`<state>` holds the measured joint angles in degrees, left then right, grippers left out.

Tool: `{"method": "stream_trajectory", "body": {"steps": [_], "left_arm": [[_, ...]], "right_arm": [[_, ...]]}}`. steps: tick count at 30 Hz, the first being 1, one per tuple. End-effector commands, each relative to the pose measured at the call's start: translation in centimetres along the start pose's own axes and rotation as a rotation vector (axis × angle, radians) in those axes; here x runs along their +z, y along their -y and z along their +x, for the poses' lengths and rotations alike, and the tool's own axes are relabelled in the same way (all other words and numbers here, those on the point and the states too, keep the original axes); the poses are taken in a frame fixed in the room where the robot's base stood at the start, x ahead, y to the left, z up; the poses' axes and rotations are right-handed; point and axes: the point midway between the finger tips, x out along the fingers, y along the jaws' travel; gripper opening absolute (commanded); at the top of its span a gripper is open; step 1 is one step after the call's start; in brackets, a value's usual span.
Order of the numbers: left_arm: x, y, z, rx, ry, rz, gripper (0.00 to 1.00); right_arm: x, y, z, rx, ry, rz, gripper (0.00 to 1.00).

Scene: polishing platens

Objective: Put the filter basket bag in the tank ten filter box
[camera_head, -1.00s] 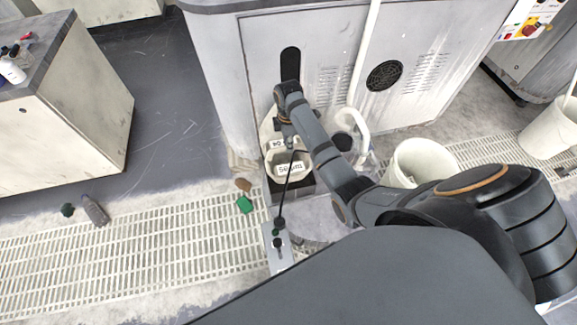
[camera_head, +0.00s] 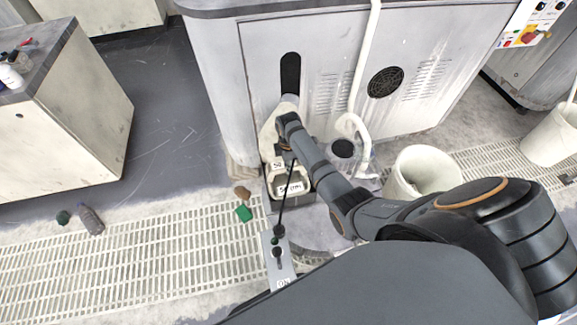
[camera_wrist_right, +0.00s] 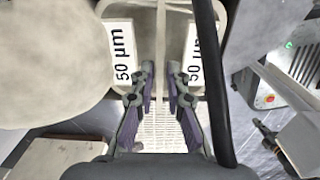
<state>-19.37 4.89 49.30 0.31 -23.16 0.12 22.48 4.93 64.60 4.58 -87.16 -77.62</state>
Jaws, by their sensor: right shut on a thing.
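A pale cream bag (camera_head: 268,132), which looks like the filter basket bag, shows beside and behind my right wrist in the head view. My right gripper (camera_wrist_right: 163,88) is shut on a thin pale strip of it (camera_wrist_right: 160,40), with white "50 µm" labels on both sides in the right wrist view. In the head view my wrist and forearm hide the fingers. Just below the bag, a pale rim with a white label (camera_head: 291,188) sits at a grey box (camera_head: 305,199) on the floor; I cannot tell whether the bag touches it. My left gripper is not in view.
A large grey machine (camera_head: 335,75) stands behind the bag. A white bucket (camera_head: 421,172) and a hose (camera_head: 359,135) are to the right. A green piece (camera_head: 243,213) and a bottle (camera_head: 91,219) lie near the floor grating (camera_head: 150,255). A cabinet (camera_head: 75,125) is at left.

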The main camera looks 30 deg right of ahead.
Motion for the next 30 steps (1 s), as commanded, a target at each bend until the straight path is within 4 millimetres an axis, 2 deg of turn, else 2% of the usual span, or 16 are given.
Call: {"method": "stream_trajectory", "body": {"steps": [2,3,8,16,19,24,30], "left_arm": [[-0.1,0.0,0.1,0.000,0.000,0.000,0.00],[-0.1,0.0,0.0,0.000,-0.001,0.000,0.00],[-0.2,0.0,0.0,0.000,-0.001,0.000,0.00],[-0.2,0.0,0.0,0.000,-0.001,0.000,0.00],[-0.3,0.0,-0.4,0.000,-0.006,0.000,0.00],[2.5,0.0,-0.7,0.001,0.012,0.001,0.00],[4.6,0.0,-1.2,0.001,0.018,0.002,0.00]], "right_arm": [[0.0,0.0,0.2,0.000,0.000,0.000,0.00],[0.0,0.0,0.3,-0.001,0.000,0.000,0.17],[0.0,0.0,0.2,-0.001,0.000,0.000,0.37],[0.0,0.0,0.1,0.000,0.000,0.000,0.37],[0.0,-0.1,-0.7,0.002,0.000,0.000,0.37],[0.0,-0.1,-4.7,0.004,0.000,0.001,0.37],[0.0,-0.1,-9.3,0.003,0.000,0.001,0.37]]}}
